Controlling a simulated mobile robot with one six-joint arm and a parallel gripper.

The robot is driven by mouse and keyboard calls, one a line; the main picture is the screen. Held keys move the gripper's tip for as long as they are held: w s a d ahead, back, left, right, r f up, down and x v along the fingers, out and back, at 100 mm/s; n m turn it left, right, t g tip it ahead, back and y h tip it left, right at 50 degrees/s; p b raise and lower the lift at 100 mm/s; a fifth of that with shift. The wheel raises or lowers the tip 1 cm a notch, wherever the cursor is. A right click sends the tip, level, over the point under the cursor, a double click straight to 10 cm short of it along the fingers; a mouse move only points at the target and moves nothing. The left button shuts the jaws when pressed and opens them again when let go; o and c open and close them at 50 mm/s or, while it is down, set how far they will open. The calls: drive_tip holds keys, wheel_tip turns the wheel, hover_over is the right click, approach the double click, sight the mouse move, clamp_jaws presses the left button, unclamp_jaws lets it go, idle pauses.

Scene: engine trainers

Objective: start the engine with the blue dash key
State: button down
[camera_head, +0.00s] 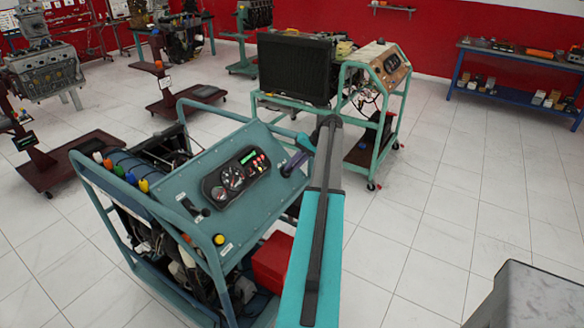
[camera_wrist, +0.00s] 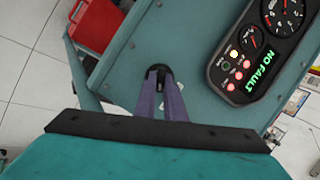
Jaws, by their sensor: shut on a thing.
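The teal engine trainer's sloping dash panel (camera_head: 190,200) fills the middle of the head view and the top of the wrist view (camera_wrist: 190,35). My gripper (camera_head: 293,164) is at the panel's right edge. In the wrist view its purple fingers (camera_wrist: 159,84) close together at a small round black key switch (camera_wrist: 158,70) on the panel. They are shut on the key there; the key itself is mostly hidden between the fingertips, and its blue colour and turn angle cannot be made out. The instrument cluster (camera_head: 236,174) has lit red lamps, and its green display (camera_wrist: 257,70) reads "NO FAULT".
A red box (camera_head: 272,262) sits low on the trainer's right side, under my arm. A second trainer with a radiator (camera_head: 295,68) stands behind. A grey block (camera_head: 530,298) is at the lower right.

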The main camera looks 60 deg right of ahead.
drive_tip(key=shift+s+a+f+m+t, duration=0.1)
drive_tip(key=shift+f+m+t, duration=0.1)
drive_tip(key=shift+m, duration=0.5)
drive_tip(key=shift+a+f+m+t, duration=0.1)
drive_tip(key=shift+m+t, duration=0.1)
drive_tip(key=shift+m, duration=0.5)
drive_tip(key=c, duration=1.8)
unclamp_jaws()
drive_tip(key=shift+c, duration=0.2)
drive_tip(key=shift+d, duration=0.15)
drive_tip(key=shift+r, duration=0.15)
drive_tip(key=p+v, duration=0.2)
drive_tip(key=v, duration=0.5)
drive_tip(key=shift+d, duration=0.2)
